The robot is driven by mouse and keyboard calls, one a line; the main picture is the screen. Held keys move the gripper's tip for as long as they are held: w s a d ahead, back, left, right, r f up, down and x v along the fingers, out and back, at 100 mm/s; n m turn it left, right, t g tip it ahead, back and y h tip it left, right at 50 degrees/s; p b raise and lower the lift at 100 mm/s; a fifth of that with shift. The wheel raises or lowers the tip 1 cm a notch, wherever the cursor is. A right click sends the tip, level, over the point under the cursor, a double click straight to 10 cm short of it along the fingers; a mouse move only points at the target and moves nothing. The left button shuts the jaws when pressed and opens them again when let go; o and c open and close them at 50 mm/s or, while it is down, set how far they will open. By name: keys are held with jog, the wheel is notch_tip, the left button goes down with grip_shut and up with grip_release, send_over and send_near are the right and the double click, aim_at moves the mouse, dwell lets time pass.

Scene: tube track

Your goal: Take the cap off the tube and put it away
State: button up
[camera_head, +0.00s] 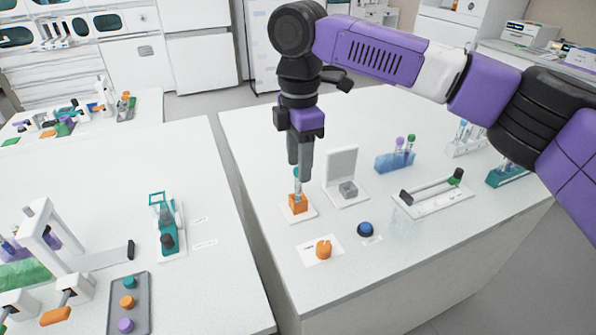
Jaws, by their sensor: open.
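A thin clear tube (297,189) stands upright in an orange block holder (298,205) on a small white base. A teal cap (296,172) sits at its top. My gripper (299,172) points straight down from above, open, with its grey fingers around or just beside the cap. One finger partly hides the cap, so I cannot tell whether they touch it.
Right of the tube stands a white panel with a grey block (348,188). In front lie an orange knob (323,248) and a blue knob (365,229). Tube racks (395,162) and a white rail fixture (433,199) stand farther right. The counter's front right is clear.

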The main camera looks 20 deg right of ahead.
jog(key=shift+f, duration=0.1)
jog(key=shift+c, duration=0.2)
grip_shut()
notch_tip(320, 180, up, 21)
jog(key=p, duration=0.4)
jog(key=shift+r, duration=0.2)
jog(key=shift+r+p, duration=0.35)
jog(key=shift+p, duration=0.4)
jog(key=shift+r+p, duration=0.4)
jog(key=shift+p, duration=0.25)
